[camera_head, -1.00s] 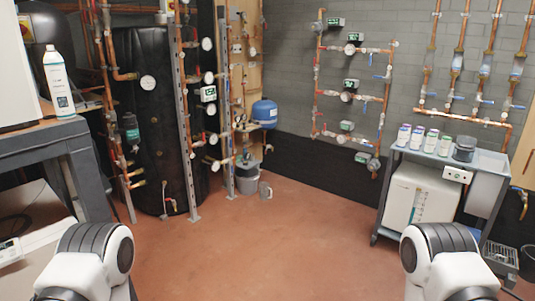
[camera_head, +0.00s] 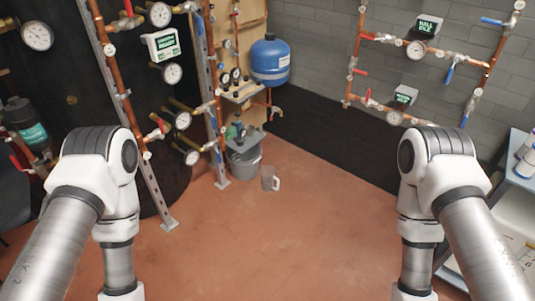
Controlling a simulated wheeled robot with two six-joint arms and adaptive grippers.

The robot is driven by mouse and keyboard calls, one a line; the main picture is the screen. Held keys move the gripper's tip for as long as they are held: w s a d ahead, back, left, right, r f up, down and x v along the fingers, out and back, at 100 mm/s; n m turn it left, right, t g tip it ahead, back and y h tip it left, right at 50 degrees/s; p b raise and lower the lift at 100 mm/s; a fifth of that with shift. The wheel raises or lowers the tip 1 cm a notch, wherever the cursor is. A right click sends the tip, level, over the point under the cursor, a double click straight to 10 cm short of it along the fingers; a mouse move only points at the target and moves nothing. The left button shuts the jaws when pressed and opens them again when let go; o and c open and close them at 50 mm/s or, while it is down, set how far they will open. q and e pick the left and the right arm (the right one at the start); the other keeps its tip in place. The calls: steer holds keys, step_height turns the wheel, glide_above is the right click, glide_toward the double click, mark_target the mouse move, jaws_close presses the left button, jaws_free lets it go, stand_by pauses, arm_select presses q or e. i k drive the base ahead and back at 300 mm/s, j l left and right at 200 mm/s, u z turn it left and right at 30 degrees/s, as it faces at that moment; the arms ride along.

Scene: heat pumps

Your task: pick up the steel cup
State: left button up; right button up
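The steel cup (camera_head: 270,178) is a small grey vessel with a handle on its right side. It stands on the reddish floor just right of a grey bucket, with a small gap between them. My two arms come in at the left and right edges and bend downward. Both grippers are below the bottom of the picture, so their state is hidden. Neither arm is near the cup.
The grey bucket (camera_head: 244,164) stands under a small shelf (camera_head: 241,92) and a blue tank (camera_head: 270,62). A metal post (camera_head: 208,90) and copper pipes with gauges rise at the left. A trolley (camera_head: 516,170) stands at the right edge. The middle floor (camera_head: 270,245) is clear.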

mark_target(250, 131)
steer(key=i+l+u, duration=0.2)
steer(key=i, duration=0.65)
steer(key=i+l, duration=0.2)
steer(key=l, duration=0.15)
steer(key=i+l+u, duration=0.1)
steer(key=i+l, duration=0.25)
steer(key=l, duration=0.3)
steer(key=i+l+u, duration=0.1)
steer(key=l, duration=0.25)
steer(key=i+l, duration=0.25)
steer(key=i+l+u, duration=0.1)
steer(key=l, duration=0.4)
steer(key=i+l, duration=0.15)
steer(key=i, duration=0.5)
